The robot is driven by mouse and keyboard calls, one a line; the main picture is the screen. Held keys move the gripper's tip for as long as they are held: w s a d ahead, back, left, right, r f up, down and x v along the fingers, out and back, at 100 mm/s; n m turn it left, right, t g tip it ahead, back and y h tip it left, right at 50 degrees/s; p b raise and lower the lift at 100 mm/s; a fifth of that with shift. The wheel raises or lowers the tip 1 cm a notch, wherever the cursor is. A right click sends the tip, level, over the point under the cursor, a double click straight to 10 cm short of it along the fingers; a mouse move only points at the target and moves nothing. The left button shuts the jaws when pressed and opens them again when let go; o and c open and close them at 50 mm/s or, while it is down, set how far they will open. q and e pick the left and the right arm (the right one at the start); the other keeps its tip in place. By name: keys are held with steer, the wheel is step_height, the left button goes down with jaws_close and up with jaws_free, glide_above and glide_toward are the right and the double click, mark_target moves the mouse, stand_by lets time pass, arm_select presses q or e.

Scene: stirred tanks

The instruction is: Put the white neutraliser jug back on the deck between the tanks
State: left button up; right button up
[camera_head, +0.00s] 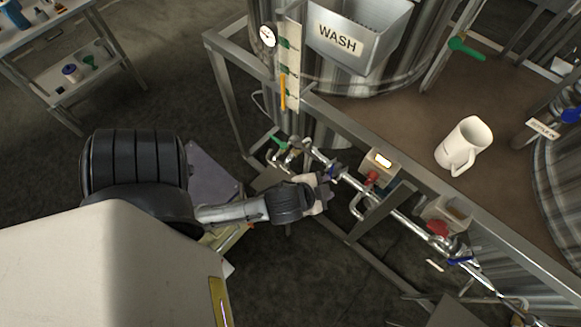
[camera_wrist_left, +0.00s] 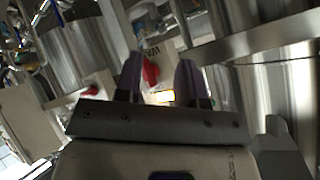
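The white jug (camera_head: 463,145) stands on the brown deck (camera_head: 400,122) between the tank with the WASH bin (camera_head: 345,80) and the tank at the right edge (camera_head: 562,170). It looks upright, with its handle toward the front. No gripper touches it. My left gripper (camera_head: 326,187) is below and left of the deck, close to the front pipework. In the left wrist view its two fingers (camera_wrist_left: 160,80) are apart, with a red knob and a small lit box beyond the gap. Nothing is seen held between them. My right gripper is in neither view.
Pipes with red handles (camera_head: 372,178) and blue handles run along the frame's front. A lit box (camera_head: 381,161) and a second box (camera_head: 447,213) sit at the deck's front edge. A shelf table (camera_head: 60,45) stands at the far left. Floor between is open.

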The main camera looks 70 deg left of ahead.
arm_select(q)
steer(key=s+d+f+g+h, duration=0.2)
steer(key=s+g, duration=0.1)
steer(key=s, duration=0.2)
steer(key=s+d+f+n+g+h, duration=0.1)
steer(key=s+d+f+g, duration=0.2)
steer(key=s, duration=0.3)
steer(key=shift+d+h, duration=0.3)
steer(key=shift+h, duration=0.1)
steer(key=shift+f, duration=0.1)
steer(key=shift+c, duration=0.2)
